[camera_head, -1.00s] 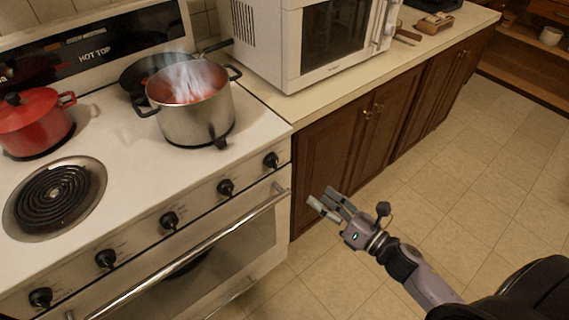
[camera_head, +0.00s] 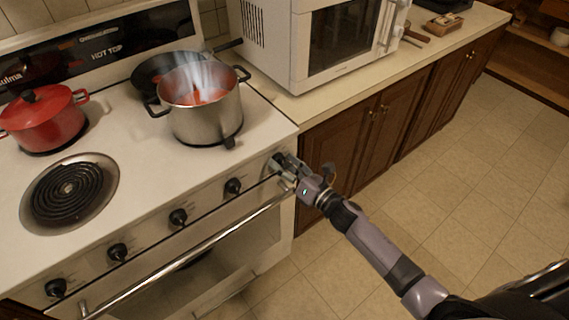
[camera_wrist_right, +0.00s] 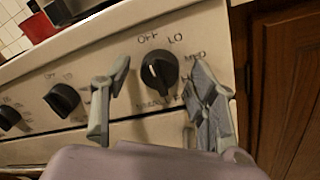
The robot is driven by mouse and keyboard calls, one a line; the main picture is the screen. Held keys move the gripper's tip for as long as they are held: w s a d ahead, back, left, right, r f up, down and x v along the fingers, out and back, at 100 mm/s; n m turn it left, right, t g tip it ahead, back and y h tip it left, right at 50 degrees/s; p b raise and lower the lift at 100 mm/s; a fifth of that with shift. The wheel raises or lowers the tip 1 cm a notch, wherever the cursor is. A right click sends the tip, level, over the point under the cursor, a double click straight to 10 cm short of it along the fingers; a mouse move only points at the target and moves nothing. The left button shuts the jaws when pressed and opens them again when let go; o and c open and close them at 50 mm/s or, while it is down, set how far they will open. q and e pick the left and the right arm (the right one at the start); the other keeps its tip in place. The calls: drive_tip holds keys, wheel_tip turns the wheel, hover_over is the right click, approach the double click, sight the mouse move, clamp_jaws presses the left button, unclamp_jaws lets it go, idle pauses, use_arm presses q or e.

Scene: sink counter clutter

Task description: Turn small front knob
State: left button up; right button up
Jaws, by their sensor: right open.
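The stove's front panel carries a row of several black knobs. The rightmost knob (camera_wrist_right: 159,70) shows in the right wrist view, with OFF, LO and other marks printed around it. My right gripper (camera_wrist_right: 160,95) is open, with one finger on each side of this knob and a visible gap to it on both sides. In the head view my right gripper (camera_head: 283,165) is at the right end of the panel and largely covers that knob. The neighbouring knob (camera_head: 232,187) is to its left, and it also shows in the wrist view (camera_wrist_right: 62,100). My left gripper is not in view.
The oven door handle (camera_head: 185,262) runs just below the knobs. A steaming steel pot (camera_head: 205,112) and a red pot (camera_head: 45,122) stand on the stove. A white microwave (camera_head: 275,50) is on the counter at the right. The floor before the cabinets is clear.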

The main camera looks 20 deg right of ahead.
drive_tip(key=shift+c, duration=0.3)
drive_tip(key=c, duration=1.1)
